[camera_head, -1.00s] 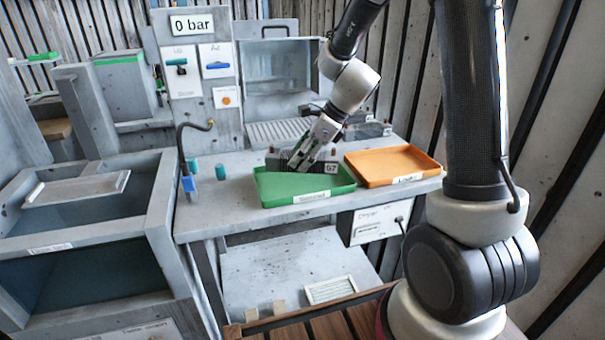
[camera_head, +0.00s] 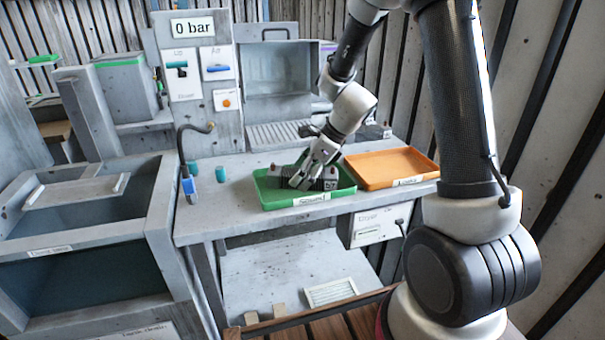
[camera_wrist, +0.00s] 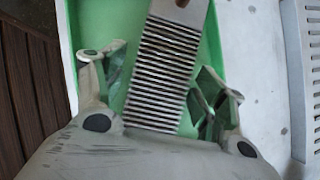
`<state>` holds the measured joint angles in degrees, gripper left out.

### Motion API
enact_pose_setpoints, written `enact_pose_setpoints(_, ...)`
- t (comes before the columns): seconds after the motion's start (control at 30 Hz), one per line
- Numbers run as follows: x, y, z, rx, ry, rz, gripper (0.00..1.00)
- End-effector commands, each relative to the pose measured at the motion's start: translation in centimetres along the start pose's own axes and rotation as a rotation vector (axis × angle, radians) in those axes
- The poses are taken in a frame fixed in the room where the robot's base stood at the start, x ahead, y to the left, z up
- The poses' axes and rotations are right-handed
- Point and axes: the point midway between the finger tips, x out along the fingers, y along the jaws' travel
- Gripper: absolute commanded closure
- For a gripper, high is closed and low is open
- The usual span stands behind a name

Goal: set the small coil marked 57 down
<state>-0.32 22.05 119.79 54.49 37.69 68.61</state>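The small coil marked 57 (camera_head: 328,184) is a grey finned block. It lies in the green tray (camera_head: 310,202), its number label facing the front. My gripper (camera_head: 302,182) is low over the tray at the coil. In the wrist view the coil's fins (camera_wrist: 160,75) run between my two fingers, with green tray floor showing between each finger and the coil. My gripper (camera_wrist: 160,78) looks open around the coil, apart from its sides. The coil's near end is hidden by my gripper's body.
An orange tray (camera_head: 425,171) stands empty to the right of the green one. A bent black hose (camera_head: 182,150) and a teal cylinder (camera_head: 221,174) stand to the left on the bench. Behind is a panel reading 0 bar (camera_head: 193,27).

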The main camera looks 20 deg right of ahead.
Motion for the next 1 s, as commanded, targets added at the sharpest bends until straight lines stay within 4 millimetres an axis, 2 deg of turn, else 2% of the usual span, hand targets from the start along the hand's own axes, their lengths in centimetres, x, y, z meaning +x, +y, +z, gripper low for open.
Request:
enact_pose_setpoints(0.2, -0.1, 0.0, 0.1, -0.001, 0.0, 0.0, 0.29)
enact_pose_setpoints(0.3, -0.8, 0.0, 0.2, -0.002, -0.001, -0.001, 0.29)
enact_pose_setpoints(0.47, -3.7, -0.1, 0.2, -0.002, -0.001, -0.004, 0.29)
enact_pose_setpoints(0.7, -9.1, -0.1, 0.2, -0.001, -0.001, -0.004, 0.29)
enact_pose_setpoints(0.83, -11.1, -0.1, 0.2, 0.0, -0.001, -0.003, 0.29)
enact_pose_setpoints(1.0, -12.2, 0.0, 0.2, 0.0, 0.0, 0.0, 0.29)
